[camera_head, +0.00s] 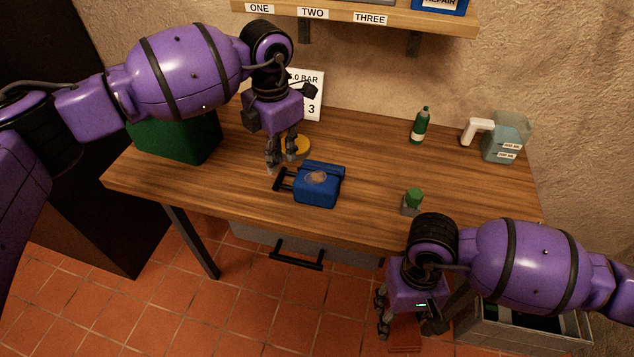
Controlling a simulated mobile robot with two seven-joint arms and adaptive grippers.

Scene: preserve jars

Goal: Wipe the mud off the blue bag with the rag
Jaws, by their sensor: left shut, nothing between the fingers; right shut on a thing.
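The blue bag (318,194) lies on the wooden table, with its black handle (281,180) to the left. A brown mud patch (317,177) is on its top. My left gripper (274,162) is shut and empty, just up and left of the bag. My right gripper (400,326) is low at the front right, in front of the table edge. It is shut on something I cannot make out. A dark red patch shows below it at the picture's bottom edge; I cannot tell whether it is the rag. No rag is clearly visible elsewhere.
A yellow round thing (297,146) is partly behind my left gripper. A green box (178,140), white sign (314,104), green bottle (420,126), green-topped jar (413,200) and clear jug (505,138) stand on the table (370,165). A grey crate (535,335) is at lower right.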

